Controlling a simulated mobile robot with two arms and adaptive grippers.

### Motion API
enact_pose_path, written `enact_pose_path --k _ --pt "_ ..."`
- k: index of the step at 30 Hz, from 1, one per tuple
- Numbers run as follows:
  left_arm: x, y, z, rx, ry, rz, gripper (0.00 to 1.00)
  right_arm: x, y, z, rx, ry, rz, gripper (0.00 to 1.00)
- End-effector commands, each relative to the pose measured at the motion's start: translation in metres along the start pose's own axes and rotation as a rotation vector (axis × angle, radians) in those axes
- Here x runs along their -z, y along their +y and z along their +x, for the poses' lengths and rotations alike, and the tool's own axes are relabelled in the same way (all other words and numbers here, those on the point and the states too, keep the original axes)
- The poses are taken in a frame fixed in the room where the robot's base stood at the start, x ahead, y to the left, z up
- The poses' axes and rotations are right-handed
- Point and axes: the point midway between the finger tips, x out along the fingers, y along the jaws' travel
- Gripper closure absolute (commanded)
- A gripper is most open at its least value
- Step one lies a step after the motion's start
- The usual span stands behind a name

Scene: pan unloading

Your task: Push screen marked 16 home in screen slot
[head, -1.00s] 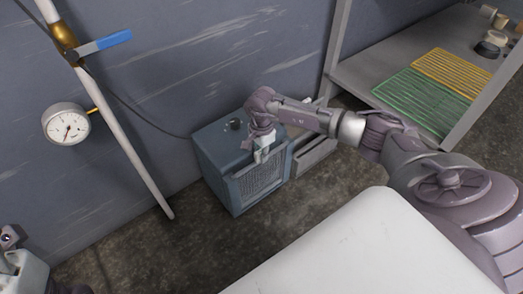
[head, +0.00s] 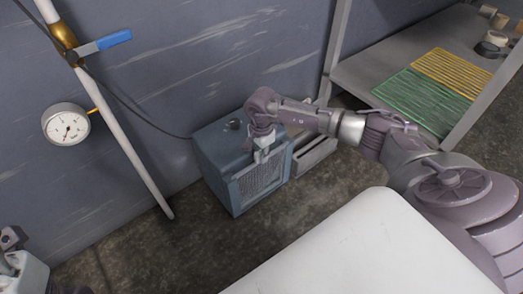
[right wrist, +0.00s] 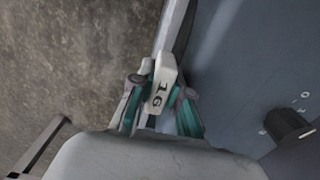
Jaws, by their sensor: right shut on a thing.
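The screen marked 16 (head: 259,180) is a grey mesh panel at the front of a blue box (head: 217,176) on the floor. In the right wrist view its white tab (right wrist: 160,88) carries the number 16, and its pale edge (right wrist: 174,28) runs along the box side. My right gripper (head: 262,154) is shut on the tab; its teal-padded fingers (right wrist: 158,103) sit either side of it. The screen slot is hidden behind the screen and gripper, so the depth of the screen cannot be told. My left gripper (head: 14,255) is only partly in view at the lower left.
A dark knob (right wrist: 286,125) sits on the box top. A grey drawer-like unit (head: 314,155) stands close to the box's right. A shelf (head: 362,72) with green and yellow racks is at the upper right. A pipe and gauge (head: 66,124) are left. Floor before the box is clear.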

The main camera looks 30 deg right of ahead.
Motion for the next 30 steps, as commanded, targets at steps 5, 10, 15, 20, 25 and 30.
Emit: enact_pose_path --k 5,10,15,20,25,30 --pt "-0.0001 0.0003 0.0005 -0.004 0.003 0.000 0.39 -0.0002 -0.0047 -0.0031 0.012 -0.002 0.001 1.00" --pt "0.0002 0.0005 0.0018 -0.008 0.009 0.001 0.39 -0.0001 -0.0052 -0.0035 0.014 -0.002 0.001 1.00" --pt "0.0002 0.0006 0.0023 -0.009 0.012 0.001 0.39 0.0000 -0.0062 -0.0039 0.016 -0.001 0.001 1.00" --pt "0.0002 0.0006 0.0028 -0.011 0.014 0.001 0.39 -0.0002 -0.0075 -0.0043 0.018 -0.002 0.002 1.00" --pt "0.0001 0.0006 0.0030 -0.011 0.014 0.001 0.39 0.0000 -0.0080 -0.0047 0.019 -0.002 0.002 1.00" --pt "0.0000 0.0006 0.0027 -0.011 0.014 0.001 0.39 0.0001 -0.0088 -0.0051 0.021 -0.001 0.002 1.00"
